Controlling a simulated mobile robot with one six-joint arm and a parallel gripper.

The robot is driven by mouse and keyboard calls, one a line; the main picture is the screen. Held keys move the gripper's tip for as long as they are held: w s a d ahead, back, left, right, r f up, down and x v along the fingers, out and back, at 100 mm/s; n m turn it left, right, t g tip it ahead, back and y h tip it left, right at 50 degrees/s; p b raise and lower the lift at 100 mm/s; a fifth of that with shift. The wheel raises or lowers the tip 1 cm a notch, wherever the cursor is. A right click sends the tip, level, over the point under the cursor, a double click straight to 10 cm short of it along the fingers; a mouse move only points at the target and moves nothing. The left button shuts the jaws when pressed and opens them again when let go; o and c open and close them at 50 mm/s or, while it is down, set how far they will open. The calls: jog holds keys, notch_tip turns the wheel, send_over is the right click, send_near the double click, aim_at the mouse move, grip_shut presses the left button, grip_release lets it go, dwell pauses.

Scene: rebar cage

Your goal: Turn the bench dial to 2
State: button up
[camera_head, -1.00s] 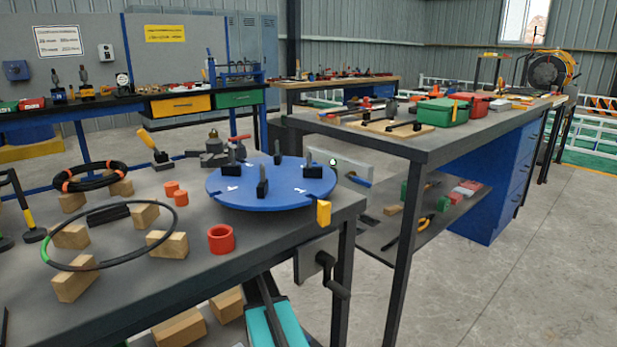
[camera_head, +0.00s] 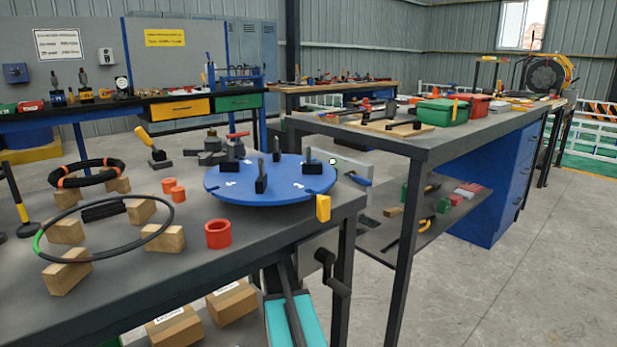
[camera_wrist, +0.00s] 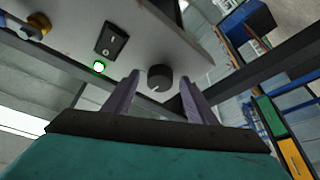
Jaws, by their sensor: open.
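In the wrist view a round black dial (camera_wrist: 160,77) sits on a grey panel, with a pale pointer mark on its lower edge. I cannot read any numbers around it. My gripper (camera_wrist: 159,81) is open, with one finger on each side of the dial and a visible gap to it at the left. I cannot tell how deep the fingers reach or whether they touch it. In the head view my teal gripper body shows low beside the bench (camera_head: 120,275), and the dial is not visible there.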

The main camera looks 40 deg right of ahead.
jog(key=c, duration=0.9)
jog(key=shift+c, duration=0.8)
